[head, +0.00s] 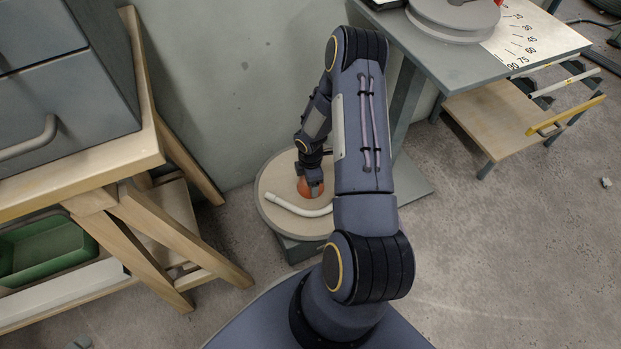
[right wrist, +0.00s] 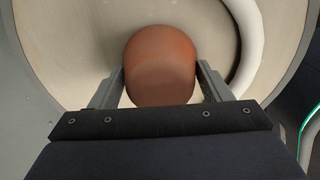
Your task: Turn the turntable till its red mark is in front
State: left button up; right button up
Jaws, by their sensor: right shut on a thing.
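The turntable (head: 270,207) is a round beige disc with a grey rim, low near the floor beside the wall. It fills much of the right wrist view (right wrist: 65,50). A rounded orange-brown knob (right wrist: 160,62) stands on it and also shows in the head view (head: 304,187). My right gripper (head: 313,184) reaches down to it, with one finger on each side, shut on the knob. A white curved tube (head: 300,209) lies on the disc beside the knob. I see no separate red mark; my arm and gripper hide part of the disc. My left gripper is not in view.
A wooden bench (head: 150,140) with grey drawers and a green bin (head: 50,245) stands left. A grey table (head: 440,58) with a reel and an angle scale stands at the upper right, near a low wooden stand (head: 500,115). The floor at the right is mostly clear.

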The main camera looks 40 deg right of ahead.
jog(key=shift+n, duration=0.6)
dwell(0.3)
jog(key=o, duration=1.4)
notch_tip(320, 180, up, 7)
jog(key=p, duration=0.3)
jog(key=shift+r, duration=0.4)
